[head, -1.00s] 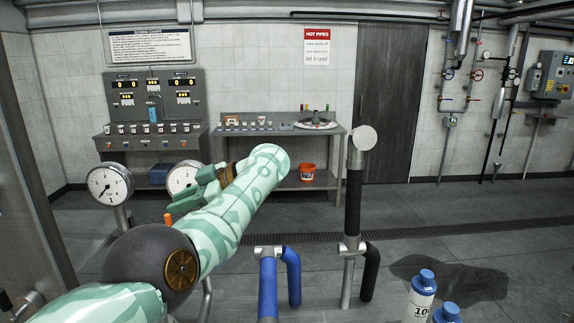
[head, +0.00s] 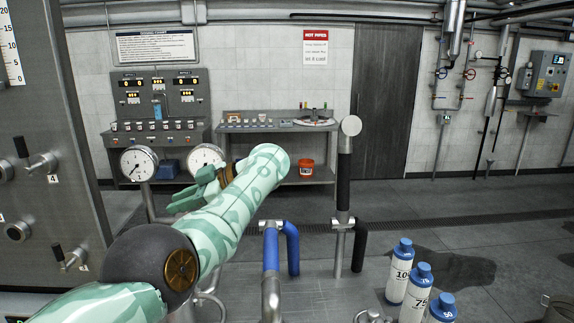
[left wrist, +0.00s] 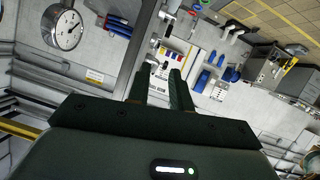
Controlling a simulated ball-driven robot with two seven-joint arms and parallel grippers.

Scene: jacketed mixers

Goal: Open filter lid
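I cannot pick out a filter lid in either view. My left gripper (head: 186,188) is at the end of the green-and-white arm in the head view, in front of the pipes and gauges. Its two dark green fingers are apart with nothing between them. In the left wrist view the fingers (left wrist: 160,88) also stand apart and empty, pointing toward a wall with tools and boards in the distance. My right gripper is in neither view.
A grey tank panel (head: 45,130) with valve handles stands close on the left. Dial gauges (head: 139,163), a blue-sleeved pipe (head: 271,250) and a black-sleeved pipe (head: 344,182) rise ahead. Blue-capped bottles (head: 399,272) stand at the lower right. Open floor (head: 450,210) lies beyond.

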